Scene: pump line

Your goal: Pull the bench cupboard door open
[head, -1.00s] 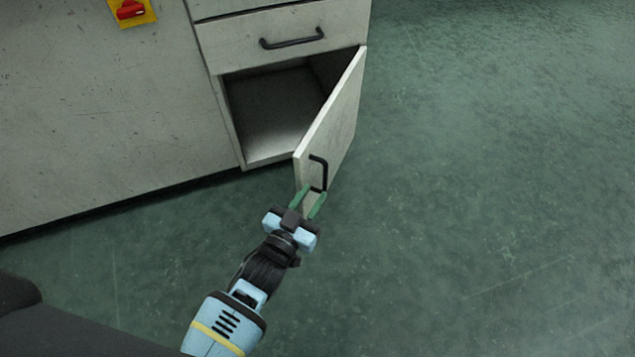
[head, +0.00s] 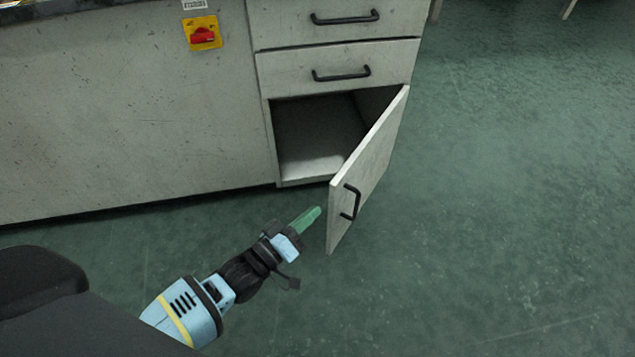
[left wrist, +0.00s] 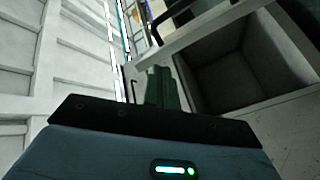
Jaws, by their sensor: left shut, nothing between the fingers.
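The bench cupboard door (head: 376,165) stands wide open in the head view, hinged at its right side, with its free edge swung out toward me. Its black handle (head: 350,202) is on the outer face near the free edge. The cupboard interior (head: 318,135) shows empty; it also shows in the left wrist view (left wrist: 225,75). My left gripper (head: 316,211) has its green fingers together with nothing between them. It is just left of the door's free edge, apart from the handle. The fingers also show in the left wrist view (left wrist: 160,88). My right gripper is not in view.
Two drawers with black handles, the lower (head: 340,74) above the cupboard, are shut. A red switch on a yellow plate (head: 202,34) is on the bench front at left. The green floor (head: 500,220) to the right is clear.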

